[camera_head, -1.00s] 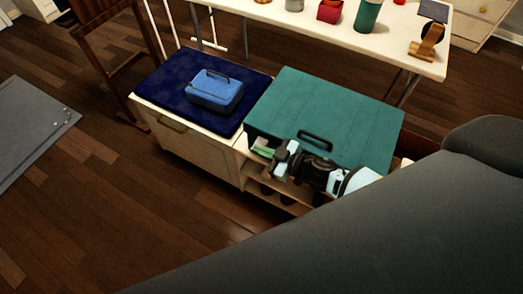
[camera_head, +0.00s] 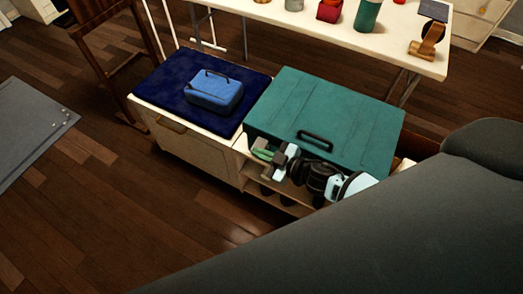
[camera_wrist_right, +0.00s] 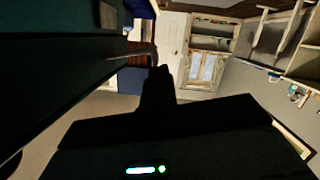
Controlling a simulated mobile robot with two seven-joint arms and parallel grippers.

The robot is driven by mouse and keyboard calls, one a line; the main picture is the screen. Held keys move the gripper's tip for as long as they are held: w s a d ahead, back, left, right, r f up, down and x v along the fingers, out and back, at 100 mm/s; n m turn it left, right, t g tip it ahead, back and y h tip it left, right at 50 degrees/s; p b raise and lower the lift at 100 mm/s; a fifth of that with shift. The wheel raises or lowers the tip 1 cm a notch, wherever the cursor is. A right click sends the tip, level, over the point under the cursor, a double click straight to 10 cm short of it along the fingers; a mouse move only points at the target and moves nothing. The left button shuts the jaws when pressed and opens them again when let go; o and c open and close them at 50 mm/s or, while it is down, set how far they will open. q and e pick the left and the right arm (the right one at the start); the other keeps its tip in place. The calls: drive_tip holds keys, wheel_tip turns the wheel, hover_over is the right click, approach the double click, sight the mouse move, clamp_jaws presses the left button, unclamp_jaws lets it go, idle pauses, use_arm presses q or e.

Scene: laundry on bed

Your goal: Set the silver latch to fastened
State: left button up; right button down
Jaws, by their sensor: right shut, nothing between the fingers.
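A large teal case (camera_head: 325,108) with a black handle (camera_head: 316,138) on its top lies on the low wooden cabinet. My right gripper (camera_head: 279,162) is at the case's front edge, below and left of the handle, and is shut and empty. In the right wrist view the shut fingers (camera_wrist_right: 157,88) show dark, with the dark teal side of the case (camera_wrist_right: 55,60) close on the left. My left gripper is out of view.
A blue case (camera_head: 216,92) lies on a navy cloth (camera_head: 165,85) left of the teal case. A small green item (camera_head: 262,150) sits by the case's front left corner. A white table (camera_head: 385,45) with several objects stands behind. The wooden floor (camera_head: 180,220) in front is clear.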

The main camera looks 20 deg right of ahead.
wheel_tip(320, 180, down, 2)
drive_tip(key=shift+s+a+f+n+t+h+b, duration=0.1)
drive_tip(key=shift+f+n+t+h+b, duration=0.05)
drive_tip(key=shift+n+b, duration=0.45)
drive_tip(key=shift+s+a+f+n+t+h+b, duration=0.1)
drive_tip(key=shift+n+t+h+b, duration=0.05)
drive_tip(key=shift+n+b, duration=0.45)
drive_tip(key=shift+w, duration=0.1)
